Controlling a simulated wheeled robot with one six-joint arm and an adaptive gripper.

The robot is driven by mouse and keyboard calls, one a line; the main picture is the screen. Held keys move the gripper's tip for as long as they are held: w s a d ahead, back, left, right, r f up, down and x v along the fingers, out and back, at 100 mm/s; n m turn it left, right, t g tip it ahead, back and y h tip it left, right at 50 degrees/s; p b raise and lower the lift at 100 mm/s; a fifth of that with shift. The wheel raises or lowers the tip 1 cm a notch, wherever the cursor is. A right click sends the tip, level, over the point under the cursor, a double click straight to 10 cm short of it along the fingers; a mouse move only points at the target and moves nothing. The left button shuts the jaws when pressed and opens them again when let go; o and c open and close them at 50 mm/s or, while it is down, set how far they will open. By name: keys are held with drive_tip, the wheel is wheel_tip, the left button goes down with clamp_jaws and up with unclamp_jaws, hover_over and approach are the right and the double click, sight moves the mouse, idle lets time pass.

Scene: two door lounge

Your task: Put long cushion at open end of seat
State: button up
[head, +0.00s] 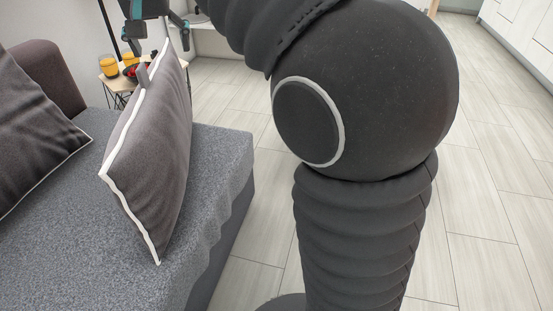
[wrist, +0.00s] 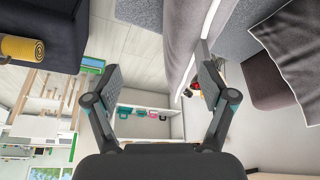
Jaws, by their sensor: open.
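A dark grey cushion (head: 152,160) with white piping, apparently the long cushion, stands on edge, slightly tilted, on the seat (head: 70,250) near its open right end. In the wrist view the cushion (wrist: 183,40) rises between my fingers, closer to the right one. My gripper (head: 164,58) is at the cushion's top edge in the head view, partly cut off by the frame. Its fingers are spread wide, one on each side of the cushion; I cannot tell whether either touches it. The wrist view shows the open fingers (wrist: 161,74) too.
Another grey cushion (head: 32,130) leans at the left by the brown sofa back or arm (head: 50,75). A small side table (head: 117,84) with yellow jars (head: 109,66) and a red item stands behind the seat. Pale floor (head: 480,200) is open to the right.

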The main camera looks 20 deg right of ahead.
drive_tip(key=s+d+f, duration=0.4)
drive_tip(key=s+f, duration=0.3)
drive_tip(key=s, duration=0.2)
drive_tip(key=s+d+f+n, duration=0.1)
drive_tip(key=s+d+f, duration=0.3)
drive_tip(key=s+f, duration=0.3)
drive_tip(key=s+d+f+n+t, duration=0.1)
drive_tip(key=s+d+f, duration=0.4)
drive_tip(key=s, duration=0.6)
drive_tip(key=shift+f+y, duration=0.4)
drive_tip(key=shift+f, duration=0.5)
drive_tip(key=shift+c, duration=0.2)
